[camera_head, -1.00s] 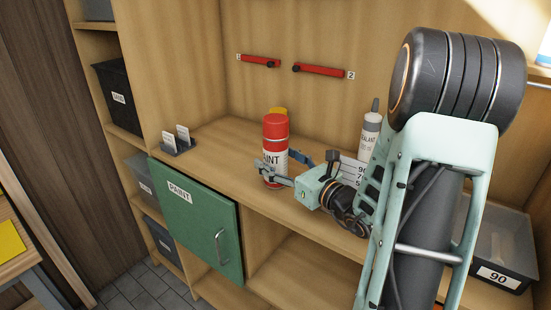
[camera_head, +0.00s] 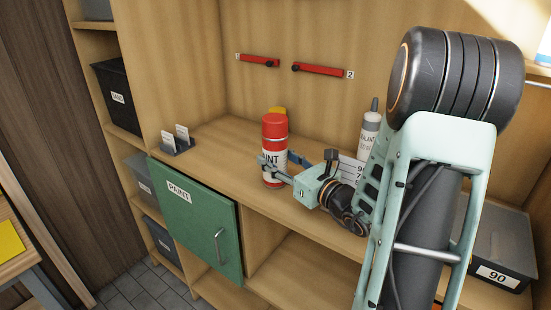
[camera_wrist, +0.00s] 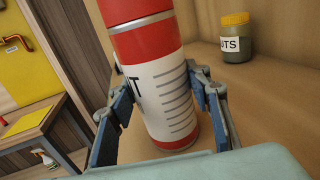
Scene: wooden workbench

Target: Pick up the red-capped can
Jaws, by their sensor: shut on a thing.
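The red-capped can (camera_head: 274,134) stands upright on the wooden bench top, with a white label reading "PAINT" in part. In the wrist view the can (camera_wrist: 160,85) fills the middle, tilted in the picture, with its top cut off. My gripper (camera_head: 276,170) comes in from the right at the can's lower half. Its two fingers (camera_wrist: 164,90) lie on either side of the can's label and are shut on it. The can's base appears to be on the bench.
A yellow-lidded jar (camera_wrist: 235,38) stands behind the can. A sealant tube (camera_head: 370,133) and a numbered white card (camera_head: 348,172) are to the right. A small card holder (camera_head: 178,146) is at left. A green door (camera_head: 200,220) hangs below the bench edge.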

